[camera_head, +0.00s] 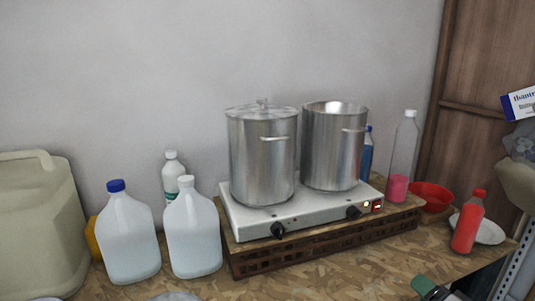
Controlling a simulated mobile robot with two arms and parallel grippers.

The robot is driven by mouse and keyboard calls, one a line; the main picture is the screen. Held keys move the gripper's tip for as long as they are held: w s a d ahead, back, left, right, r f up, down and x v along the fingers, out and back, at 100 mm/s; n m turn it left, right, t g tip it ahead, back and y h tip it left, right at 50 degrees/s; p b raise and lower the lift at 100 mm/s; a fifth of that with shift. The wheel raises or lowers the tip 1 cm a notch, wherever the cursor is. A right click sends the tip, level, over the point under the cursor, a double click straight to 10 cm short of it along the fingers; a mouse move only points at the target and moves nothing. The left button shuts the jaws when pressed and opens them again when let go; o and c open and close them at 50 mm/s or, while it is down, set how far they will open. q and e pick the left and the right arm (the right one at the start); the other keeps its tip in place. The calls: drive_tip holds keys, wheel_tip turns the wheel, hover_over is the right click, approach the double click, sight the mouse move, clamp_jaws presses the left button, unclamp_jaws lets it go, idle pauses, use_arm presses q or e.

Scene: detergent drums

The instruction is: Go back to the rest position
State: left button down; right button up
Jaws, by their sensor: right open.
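My right gripper (428,289) shows only in part at the bottom edge, right of centre, as a green and dark tip. It is open, and I see nothing held in it. It is in front of the hotplate, apart from the pots. The rest of it is cut off by the frame. My left gripper is not in view.
A white double hotplate (325,213) on a brown crate (330,243) carries a lidded pot (262,160) and an open pot (333,150). White jugs (130,238) stand at left beside a large beige canister (38,230). A red bottle (467,225) stands near the table's right edge.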

drive_tip(key=s+d+f+g+h, duration=0.1)
drive_tip(key=s+f+g+h, duration=0.1)
drive_tip(key=f, duration=0.9)
drive_tip(key=s+d+f+g+h, duration=0.1)
drive_tip(key=s+f+g, duration=0.15)
drive_tip(key=f, duration=0.85)
drive_tip(key=s+a+f+n+g+h, duration=0.1)
drive_tip(key=s+f+n+g, duration=0.1)
drive_tip(key=s+f, duration=0.45)
drive_tip(key=s+a+f+n+g, duration=0.1)
drive_tip(key=s+f, duration=0.3)
drive_tip(key=f, duration=0.6)
drive_tip(key=s+a+f+n+g, duration=0.2)
drive_tip(key=s+a+f, duration=0.2)
drive_tip(key=s, duration=0.6)
drive_tip(key=s+a+f+n+g, duration=0.3)
drive_tip(key=s+f, duration=0.4)
drive_tip(key=s, duration=0.4)
drive_tip(key=s+a+f+n+g, duration=0.2)
drive_tip(key=s+a+f, duration=0.3)
drive_tip(key=s, duration=0.5)
drive_tip(key=shift+s+f+n, duration=0.15)
drive_tip(key=shift+s+n, duration=0.05)
drive_tip(key=shift+n, duration=0.3)
